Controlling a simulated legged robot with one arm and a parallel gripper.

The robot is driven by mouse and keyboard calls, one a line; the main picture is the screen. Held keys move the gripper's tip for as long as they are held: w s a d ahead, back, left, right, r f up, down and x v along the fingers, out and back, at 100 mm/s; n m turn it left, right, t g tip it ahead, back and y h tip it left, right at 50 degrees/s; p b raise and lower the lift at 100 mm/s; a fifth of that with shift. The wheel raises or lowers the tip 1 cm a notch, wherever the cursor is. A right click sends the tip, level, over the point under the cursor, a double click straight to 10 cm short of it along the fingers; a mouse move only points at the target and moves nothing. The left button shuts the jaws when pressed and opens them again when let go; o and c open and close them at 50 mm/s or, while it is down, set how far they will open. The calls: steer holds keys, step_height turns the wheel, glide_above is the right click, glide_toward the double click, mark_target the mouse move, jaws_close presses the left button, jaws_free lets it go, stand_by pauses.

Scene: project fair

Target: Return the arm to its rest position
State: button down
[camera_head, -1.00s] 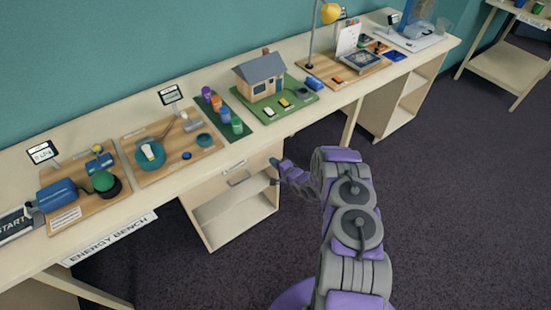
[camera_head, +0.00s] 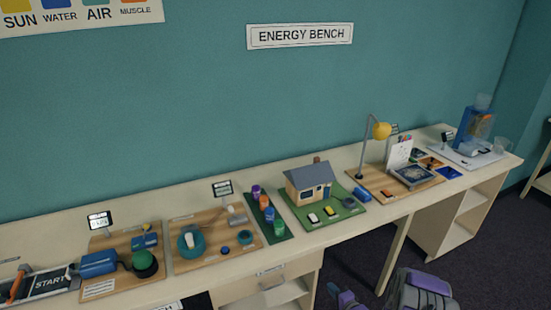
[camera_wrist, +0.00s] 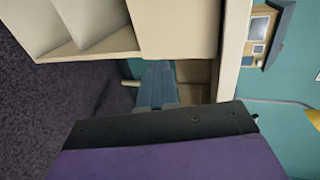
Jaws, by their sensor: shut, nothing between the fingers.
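My purple and grey arm (camera_head: 424,290) shows at the lower right of the head view, mostly cut off by the frame's bottom edge. My gripper (camera_head: 334,290) is at the bottom edge of that view, in front of the bench and below its top. In the wrist view my gripper's blue-grey fingers (camera_wrist: 158,70) are together and empty. They point toward the bench's cream shelf unit (camera_wrist: 175,28), which appears turned sideways. Whether the fingertips touch anything cannot be told.
Dark carpet (camera_head: 356,262) is free in front.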

steer(key=w+d+r+n+g+h, duration=0.1)
steer(key=d+r+n+g+h, duration=0.15)
steer(key=r, duration=0.45)
steer(key=d+r+n+g+h, duration=0.2)
steer(key=r+n+g, duration=0.1)
steer(key=r, duration=0.5)
steer(key=s+a+r+n+g+h, duration=0.2)
steer(key=s+a+r, duration=0.1)
steer(key=s+r, duration=0.55)
steer(key=s+a+r+n+g, duration=0.2)
steer(key=s+a+r, duration=0.3)
steer(key=s, duration=0.7)
steer(key=s+a+r+n+g+y, duration=0.1)
steer(key=s+a+r, duration=0.4)
steer(key=s, duration=0.7)
steer(key=s+a+r+n+g+y, duration=0.1)
steer(key=s+a+r+n+g, duration=0.3)
steer(key=s+r, duration=0.4)
steer(key=s+a+g, duration=0.1)
steer(key=s, duration=0.4)
steer(key=shift+a+r, duration=0.2)
steer(key=shift+r, duration=0.1)
steer(key=shift+a, duration=0.25)
steer(key=shift+d, duration=0.1)
